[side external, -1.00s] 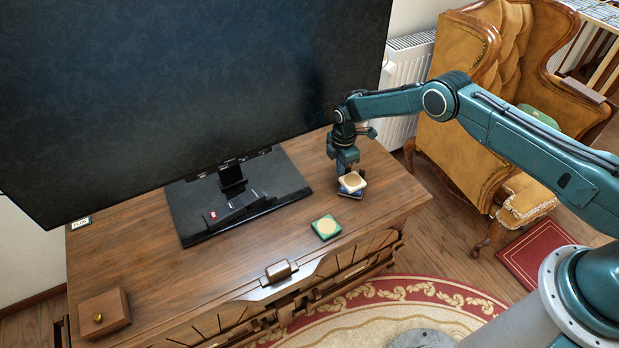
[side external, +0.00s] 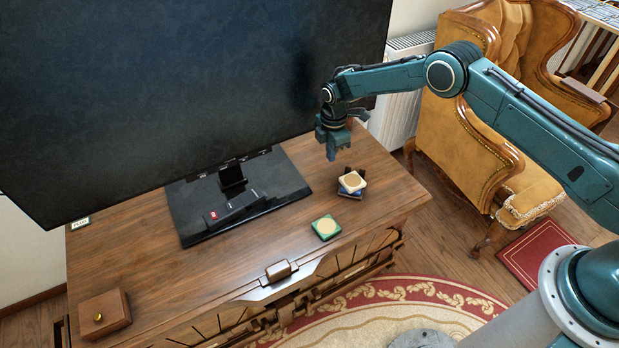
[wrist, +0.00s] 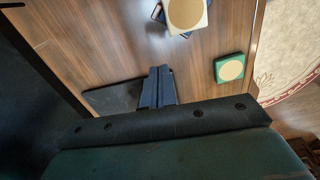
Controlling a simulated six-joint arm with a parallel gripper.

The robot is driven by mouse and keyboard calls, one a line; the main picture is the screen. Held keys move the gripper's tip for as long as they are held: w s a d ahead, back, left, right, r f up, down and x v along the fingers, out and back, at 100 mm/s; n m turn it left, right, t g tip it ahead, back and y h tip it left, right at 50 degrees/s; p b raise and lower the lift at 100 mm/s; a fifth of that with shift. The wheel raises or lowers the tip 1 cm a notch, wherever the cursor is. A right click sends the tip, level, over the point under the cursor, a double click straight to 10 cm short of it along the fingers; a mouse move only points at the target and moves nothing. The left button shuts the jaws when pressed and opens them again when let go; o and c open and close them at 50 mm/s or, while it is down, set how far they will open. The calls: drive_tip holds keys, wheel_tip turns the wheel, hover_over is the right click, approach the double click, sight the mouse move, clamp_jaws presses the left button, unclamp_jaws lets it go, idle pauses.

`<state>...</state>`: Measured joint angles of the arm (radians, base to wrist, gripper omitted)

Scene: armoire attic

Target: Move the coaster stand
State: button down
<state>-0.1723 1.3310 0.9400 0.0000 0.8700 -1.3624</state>
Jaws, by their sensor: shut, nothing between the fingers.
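The coaster stand (side external: 351,193) is on the right part of the wooden cabinet top. It has dark posts at the back and a dark blue base, and it holds stacked coasters with a cream one (side external: 352,181) on top. In the wrist view this top coaster (wrist: 187,13) is at the upper edge, with part of the stand cut off. My gripper (side external: 331,156) is above the cabinet top, up and left of the stand and apart from it. In the wrist view its fingers (wrist: 157,87) are together and empty.
A green coaster with a cream centre (side external: 326,227) lies in front of the stand; the wrist view shows it too (wrist: 231,68). A large TV (side external: 190,85) on a black base (side external: 280,185) is to the left. A small wooden box (side external: 104,313) is at the front left.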

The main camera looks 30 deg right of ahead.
sight(358, 176)
drive_tip(key=shift+r, duration=1.15)
drive_tip(key=shift+s, duration=0.1)
drive_tip(key=s+r+n+h, duration=0.1)
drive_tip(key=s+n+h, duration=0.1)
drive_tip(key=s, duration=0.4)
drive_tip(key=shift+d+n+t+h, duration=0.15)
drive_tip(key=shift+n+t+h, duration=0.15)
drive_tip(key=shift+n+h, duration=0.15)
drive_tip(key=shift+w, duration=0.1)
drive_tip(key=x, duration=0.9)
drive_tip(key=shift+f, duration=0.3)
drive_tip(key=shift+w+d+f, duration=0.1)
drive_tip(key=shift+w+d, duration=0.15)
drive_tip(key=shift+d, duration=0.75)
drive_tip(key=shift+w+d, duration=0.2)
drive_tip(key=shift+d, duration=0.8)
